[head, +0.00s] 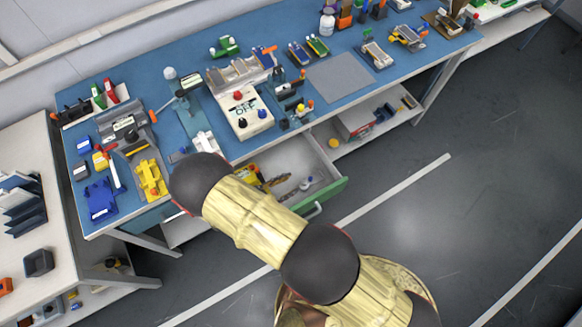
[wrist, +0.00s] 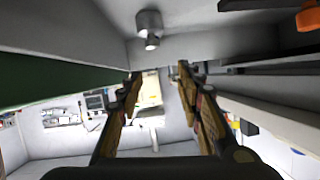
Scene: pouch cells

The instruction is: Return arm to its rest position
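My arm, gold with dark round joints, reaches from the lower right of the head view up to the front of the blue bench. Its far end is hidden there behind a dark joint, and my gripper does not show in that view. In the wrist view my gripper (wrist: 160,74) shows two gold-and-dark fingers standing apart. Nothing is held between them; a bright room background shows through the gap.
An open drawer with a green front (head: 326,197) holds loose items beside my arm. The blue bench top (head: 285,85) is crowded with tools. In the wrist view a green panel (wrist: 55,82) is at left and a grey cylinder (wrist: 149,24) above. Floor at right is clear.

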